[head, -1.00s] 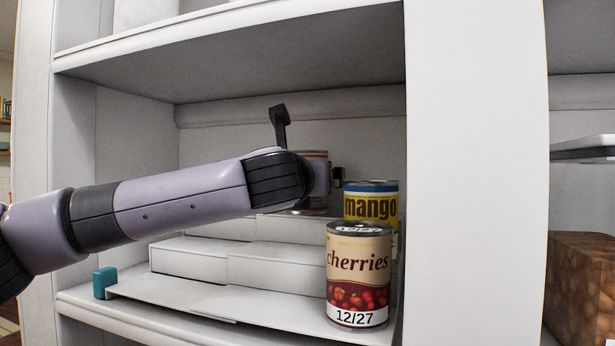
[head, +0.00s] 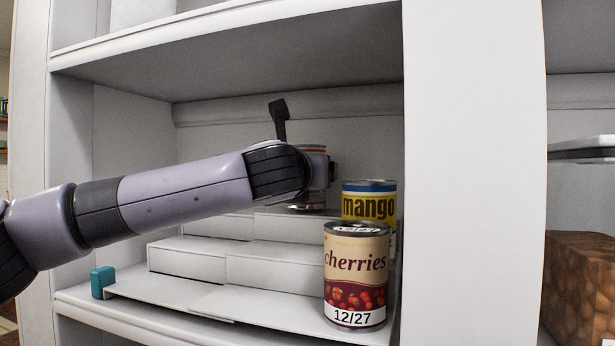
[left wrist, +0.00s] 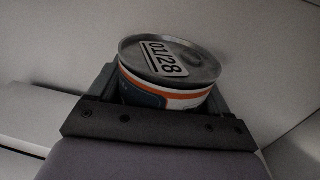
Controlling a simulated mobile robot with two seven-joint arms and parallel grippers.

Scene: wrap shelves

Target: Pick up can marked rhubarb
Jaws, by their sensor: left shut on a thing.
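My left gripper (left wrist: 165,108) is shut on a can (left wrist: 168,62) at the back of the shelf. In the left wrist view its grey metal lid carries a label reading 01/28, and its side shows white, orange and dark bands. The can leans in that view. In the head view the same can (head: 312,150) is mostly hidden behind my left wrist; only its top and a bit of its base show. Its name is not readable in either view. My right gripper is not in view.
A cherries can (head: 357,275) marked 12/27 stands at the front right of the stepped white riser (head: 240,262), with a mango can (head: 369,200) behind it. A teal clip (head: 103,282) sits at the front left. The upper shelf (head: 240,50) is above my arm; a white upright (head: 474,170) is on the right.

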